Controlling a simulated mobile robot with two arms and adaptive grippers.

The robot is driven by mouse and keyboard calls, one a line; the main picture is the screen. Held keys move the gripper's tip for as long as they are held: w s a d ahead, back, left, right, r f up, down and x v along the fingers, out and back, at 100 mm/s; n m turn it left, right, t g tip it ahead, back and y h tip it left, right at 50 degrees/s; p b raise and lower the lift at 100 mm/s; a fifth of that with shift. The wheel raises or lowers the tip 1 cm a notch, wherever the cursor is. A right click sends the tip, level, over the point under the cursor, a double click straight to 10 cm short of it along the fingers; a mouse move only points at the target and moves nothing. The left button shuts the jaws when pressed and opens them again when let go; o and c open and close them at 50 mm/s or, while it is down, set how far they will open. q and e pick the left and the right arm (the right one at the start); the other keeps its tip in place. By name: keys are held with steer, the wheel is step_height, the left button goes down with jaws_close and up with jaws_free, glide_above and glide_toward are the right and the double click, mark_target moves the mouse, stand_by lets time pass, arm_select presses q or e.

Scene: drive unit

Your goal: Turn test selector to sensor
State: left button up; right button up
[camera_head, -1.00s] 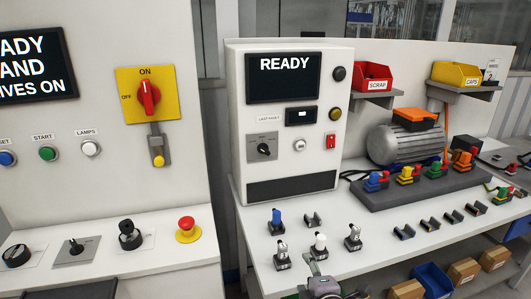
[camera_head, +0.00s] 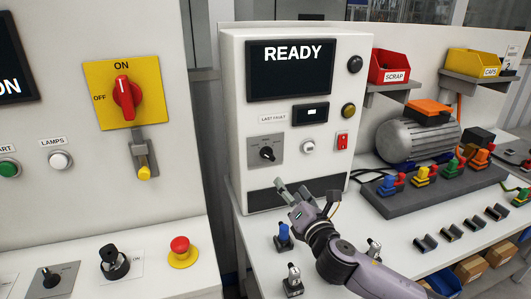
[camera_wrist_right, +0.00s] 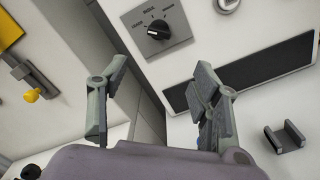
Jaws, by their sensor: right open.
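A black selector knob (camera_head: 266,154) sits on a grey plate on the front of the white cabinet (camera_head: 236,110), under the screen reading READY. My left gripper is not in view.
On the bench below stand small switches, one with a blue top (camera_head: 284,235). A motor (camera_head: 415,138) and a row of coloured connectors (camera_head: 422,175) are to the right. A red emergency button (camera_head: 180,246) is on the left console. The air before the selector is clear.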

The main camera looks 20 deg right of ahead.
steer(key=p, duration=0.2)
glide_toward(270, 157)
steer(key=w, duration=0.6)
steer(key=shift+w+a+p, duration=0.15)
steer(key=shift+w+p, duration=0.1)
steer(key=shift+p, duration=0.05)
steer(key=shift+w, duration=1.65)
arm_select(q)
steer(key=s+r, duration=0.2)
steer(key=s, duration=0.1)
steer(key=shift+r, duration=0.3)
arm_select(e)
steer(key=shift+c, duration=0.5)
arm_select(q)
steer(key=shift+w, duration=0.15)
arm_select(e)
steer(key=c, duration=1.1)
